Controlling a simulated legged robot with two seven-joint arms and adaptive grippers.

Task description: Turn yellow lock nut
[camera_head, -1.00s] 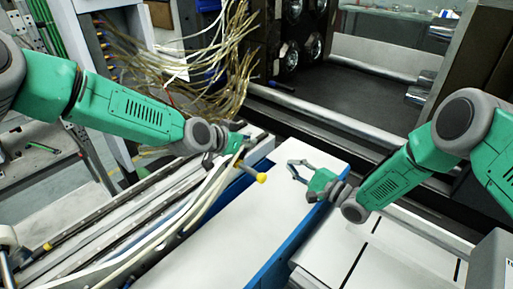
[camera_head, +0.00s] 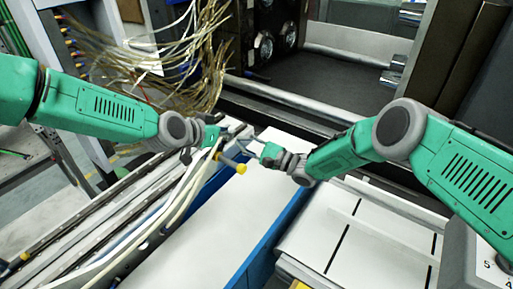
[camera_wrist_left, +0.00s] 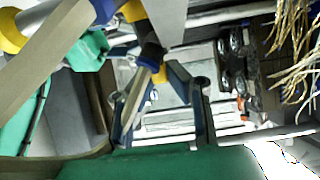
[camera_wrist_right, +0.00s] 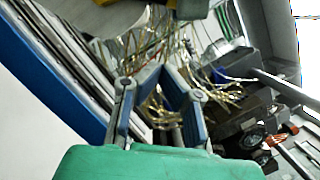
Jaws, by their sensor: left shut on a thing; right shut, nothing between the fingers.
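A yellow round knob (camera_head: 241,169) on a short rod shows just below the gripper in the head view. My right gripper (camera_head: 250,143) is close to the right of the left one, shut and empty, pointing left. In the right wrist view its fingertips (camera_wrist_right: 165,70) meet with nothing between them.
A long white surface with a blue side (camera_head: 262,250) runs below the grippers. Pale hoses and rails (camera_head: 150,215) lie to the left. Loose yellowish cables (camera_head: 185,60) hang behind. A metal bar (camera_head: 300,110) crosses at the back. The white top is clear.

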